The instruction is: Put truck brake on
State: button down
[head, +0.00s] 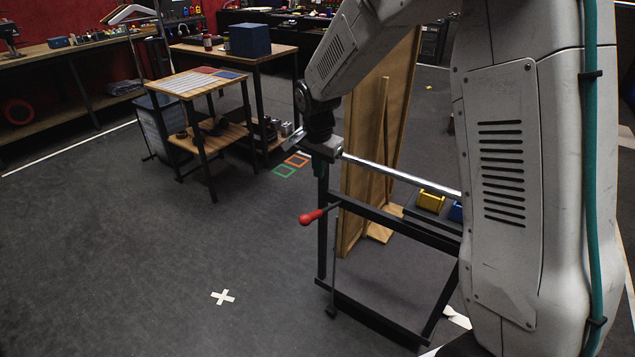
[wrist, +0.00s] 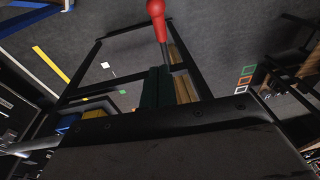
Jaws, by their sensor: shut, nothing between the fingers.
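The truck is a black metal frame (head: 375,213) with a bright silver bar along its top, standing right of centre in the head view. A lever with a red knob (head: 311,217) sticks out to the left from its near upright. The red knob also shows at the top edge of the wrist view (wrist: 156,8), its dark stem running down toward the frame. My gripper (head: 321,172) points down near the bar's left end, above the red knob and apart from it. Its dark green fingers (wrist: 157,72) are shut and empty, below the knob in the wrist view.
A tall wooden panel (head: 355,190) stands behind the bar. A small table (head: 205,85) is at the back left. The floor left of the truck is clear, with a white cross (head: 223,297).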

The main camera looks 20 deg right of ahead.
send_over(315, 212)
jog(key=d, duration=0.1)
jog(key=f, duration=0.9)
jog(key=shift+s+d, duration=0.1)
jog(key=shift+s, duration=0.15)
jog(key=shift+s+a+f, duration=0.1)
jog(key=shift+a+f, duration=0.2)
jog(key=shift+f, duration=0.25)
jog(key=shift+a+f, duration=0.3)
jog(key=shift+f, duration=0.2)
jog(key=shift+a+f, duration=0.2)
jog(key=shift+f, duration=0.4)
